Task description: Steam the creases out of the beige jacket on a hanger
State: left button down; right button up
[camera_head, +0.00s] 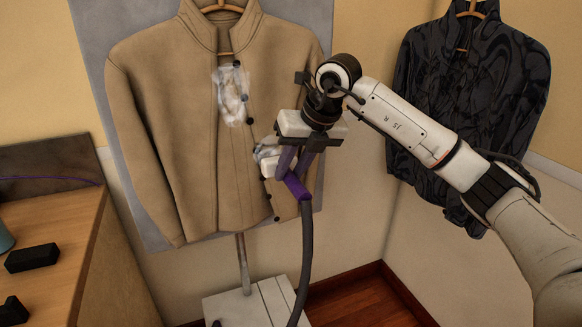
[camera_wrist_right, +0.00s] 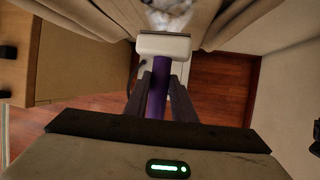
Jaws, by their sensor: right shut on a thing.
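The beige jacket (camera_head: 170,110) hangs open at the neck on a wooden hanger (camera_head: 222,8) in front of a grey board. A whitish, crumpled-looking patch of steam or creases (camera_head: 232,95) shows on its chest. My right gripper (camera_head: 292,170) is shut on the purple handle of the steamer (camera_head: 296,187). The steamer's pale head (camera_head: 275,163) is at the jacket's lower front, with white vapour beside it; I cannot tell if it touches. In the right wrist view the steamer head (camera_wrist_right: 163,45) faces the cloth, with vapour beyond it. My left gripper is not in view.
A dark patterned jacket (camera_head: 465,90) hangs at the right. A grey hose (camera_head: 306,255) runs down from the steamer to a pale base (camera_head: 250,305) on the floor. A wooden counter (camera_head: 60,245) with dark blocks (camera_head: 32,258) stands at the left.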

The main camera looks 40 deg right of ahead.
aim_at(301, 184)
jog(key=shift+f+b, duration=0.7)
jog(key=shift+f, duration=0.4)
jog(key=shift+s+a+b, duration=0.2)
jog(key=shift+s+b, duration=0.1)
jog(key=shift+s, duration=0.65)
jog(key=shift+s+a+r+b, duration=0.1)
jog(key=shift+s+a+b, duration=0.1)
jog(key=shift+s, duration=0.4)
jog(key=shift+s+a+b, duration=0.1)
jog(key=shift+s+b, duration=0.1)
jog(key=shift+s, duration=0.4)
